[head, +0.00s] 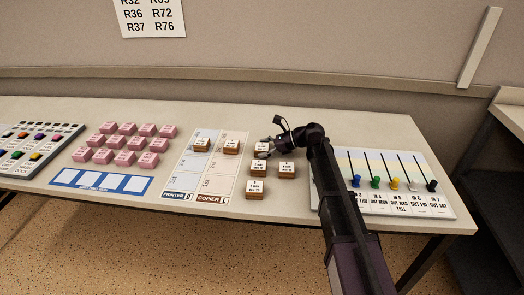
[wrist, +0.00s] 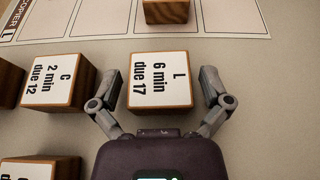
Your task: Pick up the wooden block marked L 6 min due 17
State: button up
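The wooden block marked L 6 min due 17 (wrist: 160,80) has a white top and brown sides. It sits on the table directly ahead of my gripper (wrist: 159,76) in the wrist view. My gripper is open, with one finger on each side of the block and a visible gap at both sides. In the head view the block (head: 260,147) is partly hidden by my gripper (head: 266,146), at the back of the loose blocks.
A block marked C 2 min due 12 (wrist: 57,82) stands close to the left finger. Another block (wrist: 166,10) sits on the copier strip (head: 223,182). Pink blocks (head: 125,142) lie further left. A board with coloured pegs (head: 395,185) lies to the right.

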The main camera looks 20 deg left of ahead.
aim_at(262, 146)
jog(key=c, duration=0.8)
jog(key=shift+r, duration=0.15)
notch_tip(262, 146, up, 10)
jog(key=p, duration=1)
